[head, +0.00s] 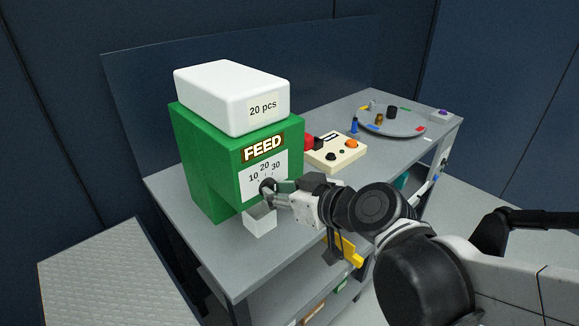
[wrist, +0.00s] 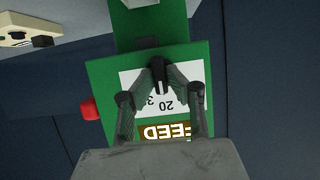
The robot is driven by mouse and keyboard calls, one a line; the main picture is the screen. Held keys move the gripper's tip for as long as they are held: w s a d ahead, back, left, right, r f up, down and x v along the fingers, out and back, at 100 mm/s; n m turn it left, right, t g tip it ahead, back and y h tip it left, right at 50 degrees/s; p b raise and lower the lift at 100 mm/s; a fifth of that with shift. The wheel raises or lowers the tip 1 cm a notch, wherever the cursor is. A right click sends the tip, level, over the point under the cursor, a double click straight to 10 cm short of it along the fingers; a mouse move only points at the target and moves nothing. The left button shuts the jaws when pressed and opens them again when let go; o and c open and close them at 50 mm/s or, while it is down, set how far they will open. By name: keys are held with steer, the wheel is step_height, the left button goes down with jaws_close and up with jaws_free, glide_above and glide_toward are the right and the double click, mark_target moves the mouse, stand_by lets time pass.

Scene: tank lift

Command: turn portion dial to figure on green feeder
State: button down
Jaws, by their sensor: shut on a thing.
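The green feeder (head: 205,165) stands on the grey bench, with a FEED label and a white scale plate (head: 252,182) marked 10, 20 and 30. A white block (head: 225,95) marked "20 pcs" sits on top. The black portion dial (head: 265,188) is low on the plate. My gripper (head: 272,190) is shut on the dial from the front. In the wrist view the feeder (wrist: 110,75) appears upside down, and the fingertips (wrist: 158,72) meet at the dial (wrist: 146,43).
A white cup (head: 260,220) stands under the feeder's front. A red knob (head: 309,143) is on the feeder's side. A cream control box (head: 338,152) and a round grey tray (head: 400,125) with small objects are farther right. The bench's left front is clear.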

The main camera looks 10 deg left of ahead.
steer(key=c, duration=1.7)
jaws_free()
steer(key=shift+d, duration=0.1)
steer(key=shift+v, duration=6)
